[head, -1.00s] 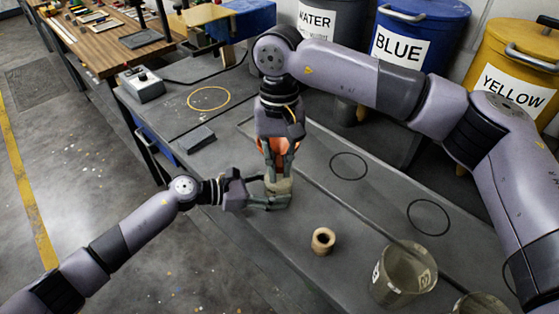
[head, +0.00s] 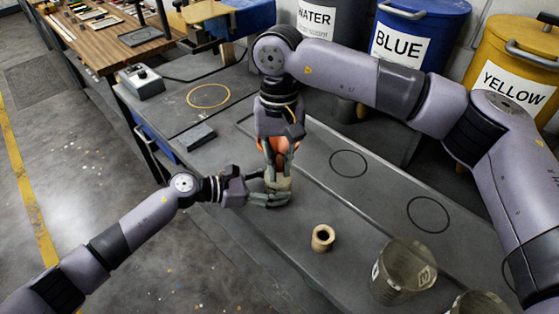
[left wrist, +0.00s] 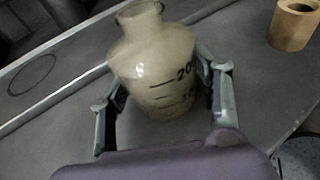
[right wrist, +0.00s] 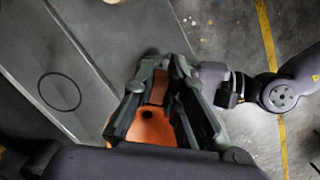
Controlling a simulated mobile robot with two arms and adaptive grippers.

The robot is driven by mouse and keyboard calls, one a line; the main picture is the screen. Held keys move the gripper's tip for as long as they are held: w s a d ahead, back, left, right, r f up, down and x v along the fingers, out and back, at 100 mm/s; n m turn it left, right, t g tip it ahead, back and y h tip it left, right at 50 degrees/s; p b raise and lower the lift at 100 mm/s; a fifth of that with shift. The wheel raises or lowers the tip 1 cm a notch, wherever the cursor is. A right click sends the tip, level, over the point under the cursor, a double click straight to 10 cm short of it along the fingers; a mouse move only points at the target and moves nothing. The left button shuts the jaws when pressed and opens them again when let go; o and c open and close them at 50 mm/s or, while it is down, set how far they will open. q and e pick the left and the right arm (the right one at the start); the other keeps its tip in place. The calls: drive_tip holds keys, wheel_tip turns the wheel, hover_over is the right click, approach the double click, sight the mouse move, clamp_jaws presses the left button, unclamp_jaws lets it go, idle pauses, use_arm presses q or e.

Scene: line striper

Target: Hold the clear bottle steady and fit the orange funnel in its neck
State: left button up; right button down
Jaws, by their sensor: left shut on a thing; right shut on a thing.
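The clear bottle (left wrist: 155,65) stands upright in the left wrist view, with black level marks on its side. My left gripper (head: 268,187) is shut around its body, one finger on each side. The bottle also shows in the head view (head: 281,183), partly covered by fingers. My right gripper (head: 275,168) points down above the bottle, shut on the orange funnel (right wrist: 150,128). A little orange shows between its fingers in the head view (head: 283,145). The bottle's neck (left wrist: 138,12) shows no funnel in it in the left wrist view. The gap between funnel and neck is hard to judge.
A tan hollow cylinder (head: 322,238) stands on the grey bench right of the bottle. A clear beaker (head: 404,270) stands further right. A dark grey block (head: 194,137) lies to the left. Bins labelled blue (head: 412,35) and yellow (head: 520,70) stand behind.

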drive_tip(key=shift+f, duration=1.9)
idle(1.0)
drive_tip(key=shift+f, duration=0.75)
drive_tip(key=c, duration=1.5)
unclamp_jaws()
drive_tip(key=shift+c, duration=0.2)
drive_tip(key=shift+o, duration=0.3)
drive_tip(key=shift+r, duration=0.1)
drive_tip(key=shift+w+r, duration=0.2)
drive_tip(key=shift+r, duration=1.1)
drive_tip(key=shift+w+r, duration=0.15)
drive_tip(key=shift+r, duration=1.15)
drive_tip(key=shift+w+r, duration=0.2)
drive_tip(key=shift+r, duration=1.1)
use_arm(q)
drive_tip(key=o, duration=0.9)
